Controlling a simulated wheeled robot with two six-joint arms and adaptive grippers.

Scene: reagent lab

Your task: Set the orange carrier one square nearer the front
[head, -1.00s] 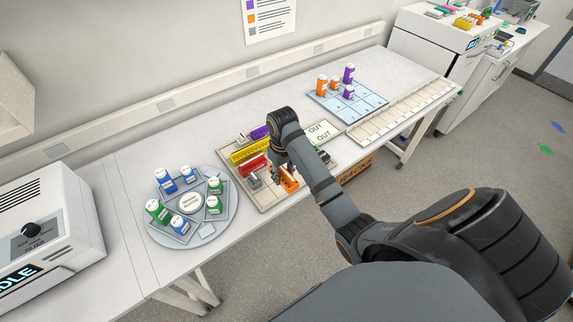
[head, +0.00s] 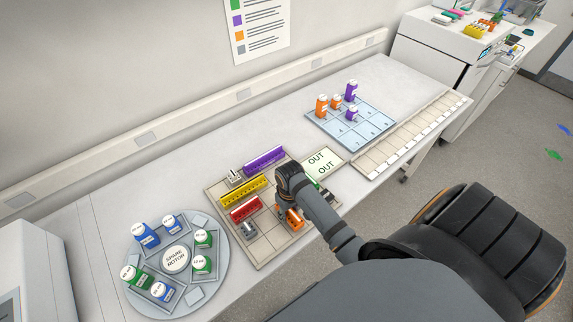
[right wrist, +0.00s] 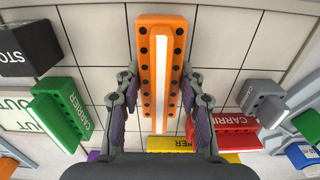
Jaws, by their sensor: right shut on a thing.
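The orange carrier (head: 292,217) is at the front side of the gridded board (head: 267,248) in the head view. My right gripper (head: 290,205) is over it, its fingers largely hidden by my own arm. In the right wrist view the long orange carrier (right wrist: 148,70), with rows of dark holes and a white strip, lies between the two fingers of the gripper (right wrist: 158,90), which is shut on it. I cannot tell whether it touches the board or hangs just above. My left gripper is not in view.
Red (head: 245,208), yellow (head: 243,190), purple (head: 264,161) and grey (head: 249,229) carriers stand on the board. A green carrier (right wrist: 60,112) shows in the wrist view. Bare squares lie around the orange carrier. A round bottle tray (head: 210,286) stands left, an OUT panel (head: 325,159) right.

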